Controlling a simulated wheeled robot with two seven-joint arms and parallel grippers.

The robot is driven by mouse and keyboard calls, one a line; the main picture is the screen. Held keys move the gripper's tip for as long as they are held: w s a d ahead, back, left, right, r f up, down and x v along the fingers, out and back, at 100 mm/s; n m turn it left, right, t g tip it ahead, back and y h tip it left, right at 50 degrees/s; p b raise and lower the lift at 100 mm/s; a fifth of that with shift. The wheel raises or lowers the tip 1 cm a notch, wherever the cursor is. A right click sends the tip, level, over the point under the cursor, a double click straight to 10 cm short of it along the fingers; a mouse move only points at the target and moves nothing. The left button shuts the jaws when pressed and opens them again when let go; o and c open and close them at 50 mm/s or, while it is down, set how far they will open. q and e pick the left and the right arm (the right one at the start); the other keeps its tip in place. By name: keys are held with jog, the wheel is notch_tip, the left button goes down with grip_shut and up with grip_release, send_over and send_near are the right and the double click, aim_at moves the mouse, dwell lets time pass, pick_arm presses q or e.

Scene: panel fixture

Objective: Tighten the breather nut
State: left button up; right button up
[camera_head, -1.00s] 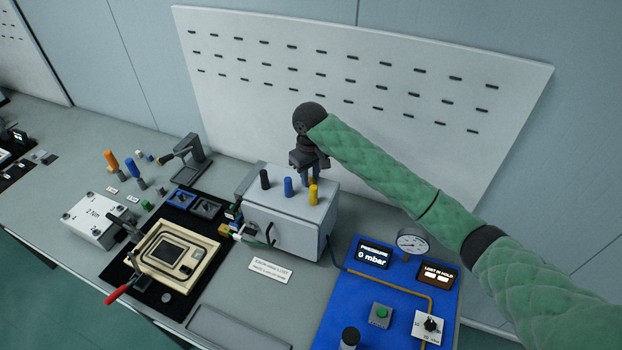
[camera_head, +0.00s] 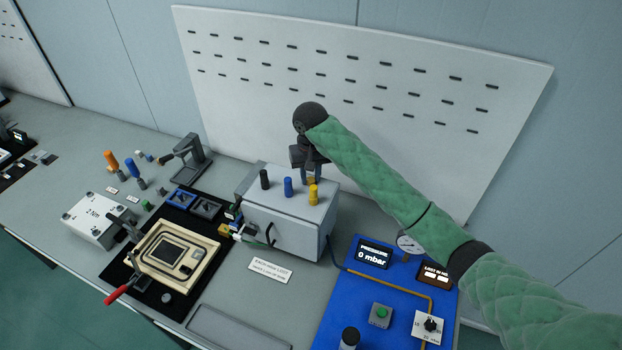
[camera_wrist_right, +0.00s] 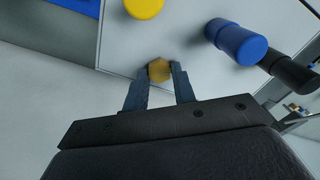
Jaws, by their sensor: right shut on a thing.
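The breather nut (camera_wrist_right: 159,70) is a small brass hex piece on the top face of the light grey box (camera_head: 290,215). It shows between my right fingertips in the right wrist view. My right gripper (camera_wrist_right: 160,80) points down at the box top and is shut on the nut. In the head view my right gripper (camera_head: 311,177) is over the back right of the box top, and the nut is mostly hidden behind the fingers. My left gripper is not in view.
Black (camera_head: 264,179), blue (camera_head: 288,187) and yellow (camera_head: 314,194) posts stand on the box top in front of my right gripper. A blue panel (camera_head: 345,300) with a gauge (camera_head: 408,243) and a display reading 0 mbar lies to the right.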

aim_at(311, 179)
jog(key=shift+m, duration=1.7)
grip_shut()
jog(key=o, duration=0.6)
grip_release()
jog(key=shift+m, duration=0.7)
jog(key=shift+c, duration=0.2)
jog(key=o, duration=0.4)
jog(key=shift+r, duration=0.1)
jog(key=shift+r, duration=3.4)
